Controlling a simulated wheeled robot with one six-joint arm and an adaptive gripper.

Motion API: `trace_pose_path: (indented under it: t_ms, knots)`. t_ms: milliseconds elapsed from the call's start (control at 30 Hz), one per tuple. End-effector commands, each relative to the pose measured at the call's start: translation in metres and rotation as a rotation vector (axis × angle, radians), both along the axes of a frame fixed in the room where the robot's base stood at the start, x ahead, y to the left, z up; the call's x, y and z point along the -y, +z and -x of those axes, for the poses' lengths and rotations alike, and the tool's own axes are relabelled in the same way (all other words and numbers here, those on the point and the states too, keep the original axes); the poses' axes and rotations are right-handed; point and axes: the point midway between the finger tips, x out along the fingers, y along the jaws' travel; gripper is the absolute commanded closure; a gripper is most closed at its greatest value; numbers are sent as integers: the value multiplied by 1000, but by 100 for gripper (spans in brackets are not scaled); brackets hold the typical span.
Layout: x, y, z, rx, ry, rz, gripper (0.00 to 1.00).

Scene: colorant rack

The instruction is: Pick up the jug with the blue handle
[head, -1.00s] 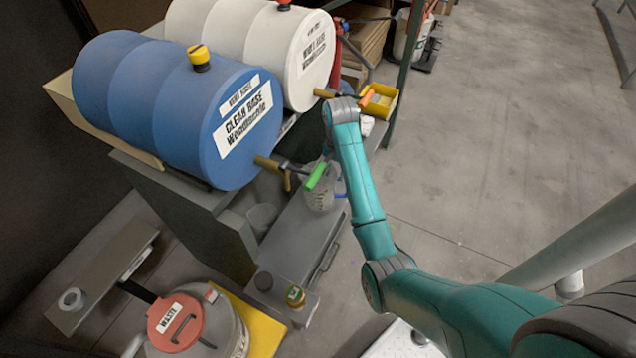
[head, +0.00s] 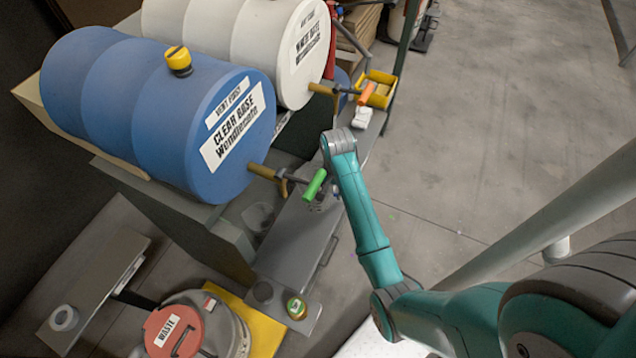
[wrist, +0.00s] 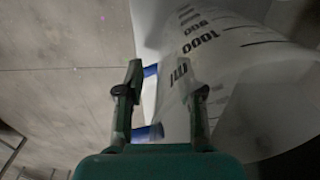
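In the wrist view a translucent jug (wrist: 235,75) with black graduation marks and "1000 ml" fills the right side. Its blue handle (wrist: 150,71) shows as two short blue pieces beside my left finger; the rest of the handle is hidden behind that finger. My gripper (wrist: 161,68) is open, with its fingers apart. The right finger overlaps the jug's wall in the picture; I cannot tell whether either finger touches. In the head view the gripper and most of this jug are hidden by my arm and the green tap handle.
A blue drum (head: 120,95) labelled clear base and a white drum (head: 250,45) lie on the rack. The green tap handle (head: 315,184) juts out near my wrist. A yellow bin (head: 378,92) stands behind. A red-lidded waste bucket (head: 172,332) is below.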

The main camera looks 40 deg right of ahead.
Motion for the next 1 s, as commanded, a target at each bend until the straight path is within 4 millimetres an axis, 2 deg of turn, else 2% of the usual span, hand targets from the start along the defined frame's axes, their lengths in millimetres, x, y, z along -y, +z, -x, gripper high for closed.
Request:
trace_pose_path:
  t_ms: [267, 300, 433, 833, 1000]
  knots:
    - [-1, -4, 2, 1, -1, 1, 63]
    - [-1, -4, 2, 1, -1, 1, 68]
    - [-1, -4, 2, 1, -1, 1, 100]
    - [-1, -3, 2, 0, -1, 1, 100]
    - [5, 13, -8, 3, 1, 2, 100]
